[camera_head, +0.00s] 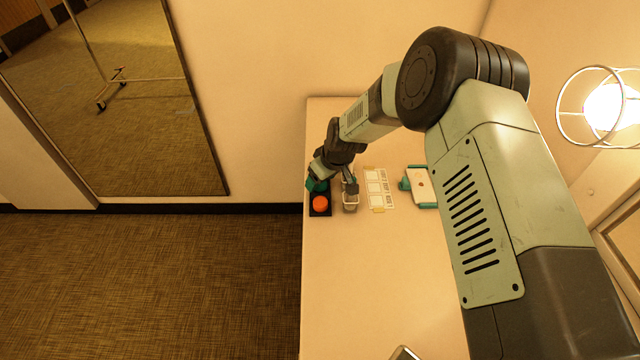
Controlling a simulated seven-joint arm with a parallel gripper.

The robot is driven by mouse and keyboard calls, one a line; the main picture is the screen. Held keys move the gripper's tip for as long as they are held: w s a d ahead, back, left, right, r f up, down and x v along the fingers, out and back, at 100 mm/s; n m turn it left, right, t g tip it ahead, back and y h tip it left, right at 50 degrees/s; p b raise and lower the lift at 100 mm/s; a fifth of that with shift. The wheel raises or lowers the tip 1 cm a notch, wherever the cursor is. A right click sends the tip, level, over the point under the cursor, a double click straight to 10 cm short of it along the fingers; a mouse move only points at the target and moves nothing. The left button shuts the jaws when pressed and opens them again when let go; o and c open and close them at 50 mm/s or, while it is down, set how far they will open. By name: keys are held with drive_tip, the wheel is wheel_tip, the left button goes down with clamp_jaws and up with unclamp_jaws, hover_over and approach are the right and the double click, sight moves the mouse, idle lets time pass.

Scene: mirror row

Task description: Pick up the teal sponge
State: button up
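A small dark teal block (316,185), which looks like the teal sponge, lies at the back of a dark mat (311,213) near the table's left edge. An orange-red round thing (320,204) sits in front of it on the same mat. My gripper (334,183) is over this end of the table with its two fingers spread apart. The left finger is right at the teal block and partly covers it. The right finger is over a small clear cup (350,203). I cannot tell whether either finger touches. Nothing shows between the fingers.
A white card with a grid (378,190) lies right of the cup. A pale thing with teal edges (421,186) is further right, close to my arm. The front of the table (370,280) is mostly clear. A wall mirror (130,100) stands left.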

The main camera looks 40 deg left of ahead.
drive_tip(key=shift+a+f, duration=0.1)
drive_tip(key=shift+f, duration=0.1)
drive_tip(key=c, duration=1.1)
